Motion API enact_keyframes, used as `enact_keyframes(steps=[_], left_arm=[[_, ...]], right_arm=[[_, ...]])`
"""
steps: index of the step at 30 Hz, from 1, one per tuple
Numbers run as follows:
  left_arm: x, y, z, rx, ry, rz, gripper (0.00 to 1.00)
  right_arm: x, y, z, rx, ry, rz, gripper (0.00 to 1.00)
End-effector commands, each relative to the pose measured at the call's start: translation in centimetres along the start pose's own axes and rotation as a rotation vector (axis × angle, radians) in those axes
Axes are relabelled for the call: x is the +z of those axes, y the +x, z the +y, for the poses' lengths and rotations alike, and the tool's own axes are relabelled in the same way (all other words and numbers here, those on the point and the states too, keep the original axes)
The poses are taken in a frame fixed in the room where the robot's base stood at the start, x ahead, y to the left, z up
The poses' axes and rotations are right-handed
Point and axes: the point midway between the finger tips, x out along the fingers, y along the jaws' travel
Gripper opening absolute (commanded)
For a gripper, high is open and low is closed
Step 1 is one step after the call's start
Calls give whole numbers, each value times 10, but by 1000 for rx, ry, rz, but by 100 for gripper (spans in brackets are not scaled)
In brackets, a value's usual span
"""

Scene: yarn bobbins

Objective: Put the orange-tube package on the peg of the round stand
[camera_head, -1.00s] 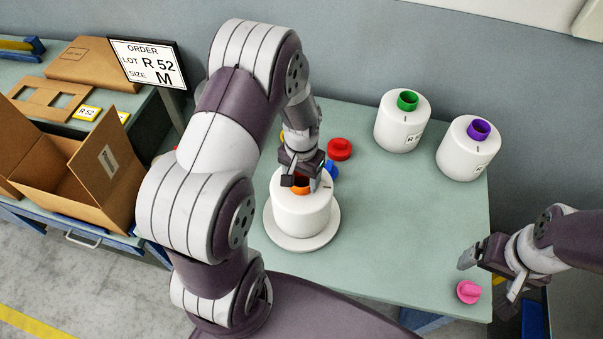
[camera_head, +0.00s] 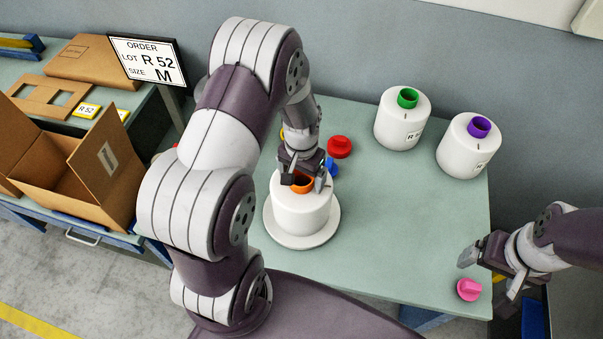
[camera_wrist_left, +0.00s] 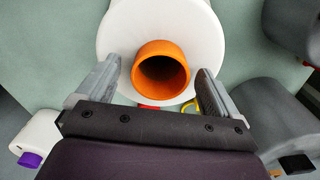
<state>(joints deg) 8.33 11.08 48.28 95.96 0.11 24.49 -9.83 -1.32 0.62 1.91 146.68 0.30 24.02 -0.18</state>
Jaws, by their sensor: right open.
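The orange-tube package is a white bobbin (camera_head: 301,214) with an orange tube (camera_head: 303,185) at its top. It sits upright on the white round stand (camera_head: 330,237), whose rim shows around its bottom. The peg is hidden. My left gripper (camera_head: 304,181) is right above the package. In the left wrist view its two fingers are spread on either side of the orange tube (camera_wrist_left: 161,48), with gaps between tube and fingers. My right gripper (camera_head: 482,268) is open and empty at the table's right side, near the pink knob.
White packages with a green tube (camera_head: 402,125) and a purple tube (camera_head: 468,152) stand at the back right. A red knob (camera_head: 340,147), a blue knob (camera_head: 332,167) and a pink knob (camera_head: 469,290) lie on the table. An open carton (camera_head: 85,185) is at left. The table's middle right is clear.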

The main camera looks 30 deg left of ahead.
Motion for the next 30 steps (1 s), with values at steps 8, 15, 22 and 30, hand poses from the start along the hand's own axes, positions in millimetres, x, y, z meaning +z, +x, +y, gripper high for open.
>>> enact_keyframes(steps=[8, 15, 22, 30], left_arm=[[0, -6, 0, 0, 0, 0, 94], [0, -66, 0, -1, 0, 5, 94], [0, -115, 0, -1, 0, 2, 94], [1, -127, 0, 0, 0, 0, 94]], right_arm=[[0, 3, 0, 0, 0, 0, 90], [2, 15, 0, 0, 0, 0, 90], [2, 21, 0, 0, 0, 0, 90], [2, 21, 0, 0, 0, 0, 90]])
